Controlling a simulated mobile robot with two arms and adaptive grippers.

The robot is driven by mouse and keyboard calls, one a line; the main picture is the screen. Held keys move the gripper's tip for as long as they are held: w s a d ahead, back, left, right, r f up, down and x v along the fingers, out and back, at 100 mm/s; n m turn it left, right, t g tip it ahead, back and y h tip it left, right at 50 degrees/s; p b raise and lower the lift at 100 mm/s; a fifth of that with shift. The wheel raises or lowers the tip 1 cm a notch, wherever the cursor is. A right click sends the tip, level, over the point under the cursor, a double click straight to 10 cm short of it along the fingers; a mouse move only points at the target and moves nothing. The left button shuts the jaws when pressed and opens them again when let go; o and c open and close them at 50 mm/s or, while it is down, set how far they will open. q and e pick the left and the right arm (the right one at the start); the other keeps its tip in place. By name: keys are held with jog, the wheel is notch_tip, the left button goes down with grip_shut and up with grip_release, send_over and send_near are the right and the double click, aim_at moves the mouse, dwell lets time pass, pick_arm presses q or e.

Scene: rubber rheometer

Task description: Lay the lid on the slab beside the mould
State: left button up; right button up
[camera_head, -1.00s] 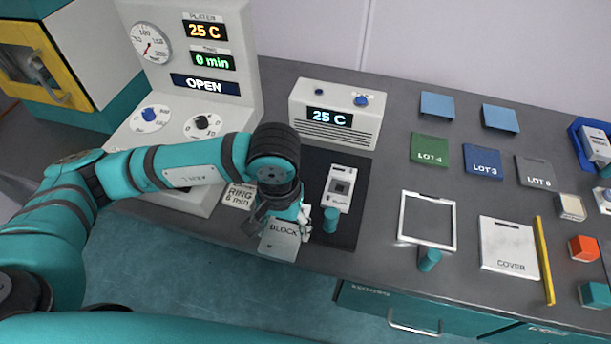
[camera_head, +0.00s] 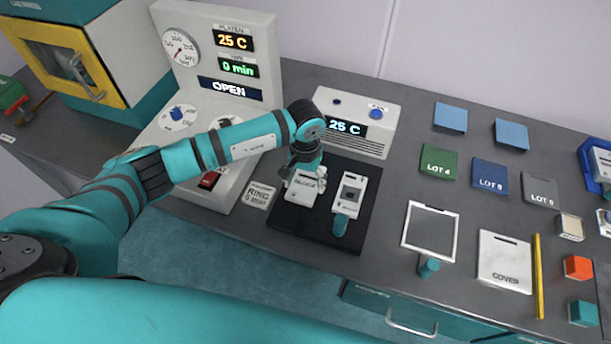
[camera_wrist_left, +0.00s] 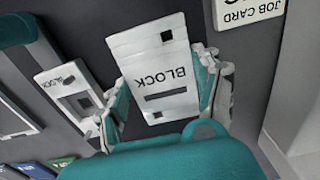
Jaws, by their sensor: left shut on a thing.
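The lid (camera_head: 303,189), a pale plate marked BLOCK, is held in my left gripper (camera_head: 305,178). It also shows in the left wrist view (camera_wrist_left: 155,60), between the two fingers of the left gripper (camera_wrist_left: 165,105). The mould (camera_head: 349,188), a pale block with a square dark cavity and a teal handle, sits on the black slab (camera_head: 294,227). It shows in the wrist view too (camera_wrist_left: 75,98). The lid is over the slab's left part, beside the mould with a narrow gap; I cannot tell whether it touches the slab. My right gripper is out of view.
A grey unit reading 25 C (camera_head: 354,122) stands behind the slab. The press (camera_head: 210,50) is at the left, with a job card (camera_head: 257,195) near it. A white frame (camera_head: 429,230) and a cover plate (camera_head: 504,262) lie to the right.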

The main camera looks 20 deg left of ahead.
pick_arm(q)
jog(key=shift+f, duration=0.1)
jog(key=shift+f, duration=0.15)
jog(key=shift+f+b, duration=0.1)
jog(key=shift+b, duration=0.25)
jog(key=o, duration=1.4)
jog(key=shift+o, duration=0.7)
